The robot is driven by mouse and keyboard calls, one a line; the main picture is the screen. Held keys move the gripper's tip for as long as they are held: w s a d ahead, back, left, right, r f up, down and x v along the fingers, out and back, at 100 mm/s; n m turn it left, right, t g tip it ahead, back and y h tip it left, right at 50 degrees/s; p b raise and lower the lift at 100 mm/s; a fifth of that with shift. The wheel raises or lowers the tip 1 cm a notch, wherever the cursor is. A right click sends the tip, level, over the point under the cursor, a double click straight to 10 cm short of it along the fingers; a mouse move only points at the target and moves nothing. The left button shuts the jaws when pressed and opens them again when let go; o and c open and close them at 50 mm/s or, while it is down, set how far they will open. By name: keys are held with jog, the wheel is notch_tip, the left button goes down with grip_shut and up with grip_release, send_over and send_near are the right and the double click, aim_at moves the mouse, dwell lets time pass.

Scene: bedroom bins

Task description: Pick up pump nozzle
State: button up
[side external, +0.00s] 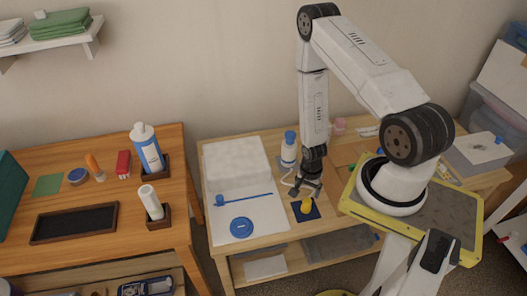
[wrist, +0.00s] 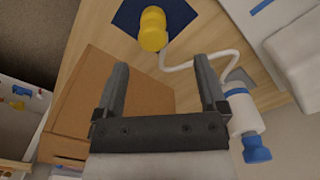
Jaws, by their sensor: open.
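A yellow piece (side external: 306,206), which looks like the pump nozzle, rests on a small dark blue square (side external: 316,213) at the table's front. It also shows at the top of the wrist view (wrist: 153,28), where a white hose (wrist: 200,62) runs from beside it toward a white bottle with a blue cap (side external: 289,148). The bottle also shows at the right of the wrist view (wrist: 244,112). My gripper (side external: 306,190) points down just behind and above the yellow piece. Its two fingers (wrist: 161,68) are apart with nothing between them; the yellow piece lies beyond the fingertips.
A white mat (side external: 262,215) with a blue disc (side external: 242,228) and a blue stick (side external: 250,199) lies to the left. A brown cardboard box (wrist: 105,100) stands at the left in the wrist view. An orange wooden table (side external: 100,190) with bottles stands further left.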

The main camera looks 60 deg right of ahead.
aim_at(308, 200)
jog(key=shift+s+f, duration=0.4)
jog(key=shift+f, duration=0.05)
jog(key=shift+f, duration=0.15)
jog(key=shift+f, duration=1.15)
jog(key=shift+f, duration=2.6)
jog(key=shift+c, duration=0.2)
grip_shut()
jog(key=shift+r, duration=0.2)
